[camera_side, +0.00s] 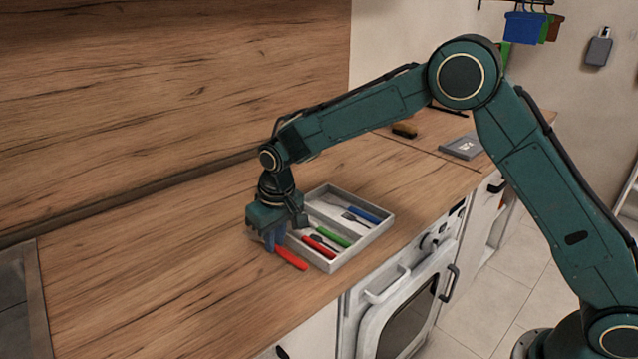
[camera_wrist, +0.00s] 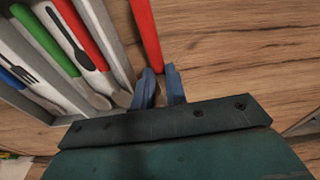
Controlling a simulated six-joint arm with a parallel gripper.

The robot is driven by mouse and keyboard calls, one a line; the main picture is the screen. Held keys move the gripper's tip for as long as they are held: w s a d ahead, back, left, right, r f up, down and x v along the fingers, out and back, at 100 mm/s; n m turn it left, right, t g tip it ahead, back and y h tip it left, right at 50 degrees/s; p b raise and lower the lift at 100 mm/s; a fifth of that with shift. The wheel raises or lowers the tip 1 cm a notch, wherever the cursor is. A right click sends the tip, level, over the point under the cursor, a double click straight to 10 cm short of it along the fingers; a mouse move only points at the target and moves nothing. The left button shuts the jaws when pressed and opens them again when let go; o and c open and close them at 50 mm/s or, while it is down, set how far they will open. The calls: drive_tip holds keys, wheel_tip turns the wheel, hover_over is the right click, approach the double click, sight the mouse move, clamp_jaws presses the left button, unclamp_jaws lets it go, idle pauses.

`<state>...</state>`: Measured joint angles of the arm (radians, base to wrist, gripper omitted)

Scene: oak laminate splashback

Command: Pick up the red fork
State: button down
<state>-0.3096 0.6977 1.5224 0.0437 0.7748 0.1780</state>
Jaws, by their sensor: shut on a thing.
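A red-handled utensil (camera_side: 291,259) lies outside the cutlery tray, by its near left side. Its handle also shows in the wrist view (camera_wrist: 146,35), running up from between my fingers. Its head is hidden by my gripper, so I cannot tell whether it is the fork. My gripper (camera_side: 272,241) points down and is shut on this utensil, low at the counter; its blue fingers also show in the wrist view (camera_wrist: 160,76). A second red-handled utensil (camera_side: 318,246) lies inside the tray; its metal end cannot be made out clearly.
The grey cutlery tray (camera_side: 375,233) stands close beside my gripper, its raised wall between the two red handles. The wooden counter (camera_side: 150,270) is clear to the left. The counter's front edge is near.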

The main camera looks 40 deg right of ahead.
wheel_tip(320, 180, up, 18)
drive_tip(key=shift+f, duration=0.2)
drive_tip(key=shift+d, duration=0.1)
idle(0.7)
